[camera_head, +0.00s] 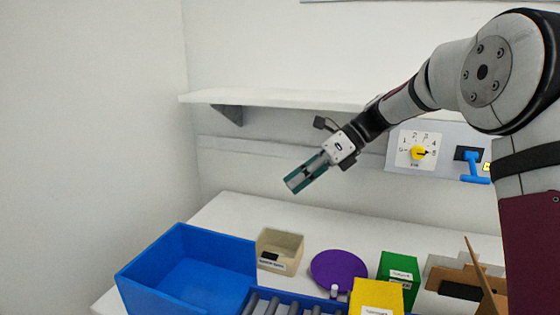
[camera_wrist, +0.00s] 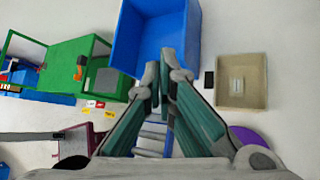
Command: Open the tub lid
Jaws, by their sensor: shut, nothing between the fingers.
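A round purple disc (camera_head: 338,268), which looks like a lid, shows on the table in the head view. I cannot tell whether a tub is under it. Part of it also shows in the wrist view (camera_wrist: 250,138), at the right behind my finger. A beige box (camera_head: 285,240) with a label stands just left of it and looks open at the top; the wrist view shows it too (camera_wrist: 259,82). My gripper (camera_head: 294,186) is in the air above the table, apart from everything. Its fingertips are together and empty in the wrist view (camera_wrist: 160,82).
A large blue bin (camera_head: 140,277) stands at the left. A yellow box (camera_head: 377,296), a green box (camera_head: 399,270) and an open cardboard box (camera_head: 484,268) stand at the right. A shelf (camera_head: 275,97) and a rotary switch panel (camera_head: 418,149) are on the wall.

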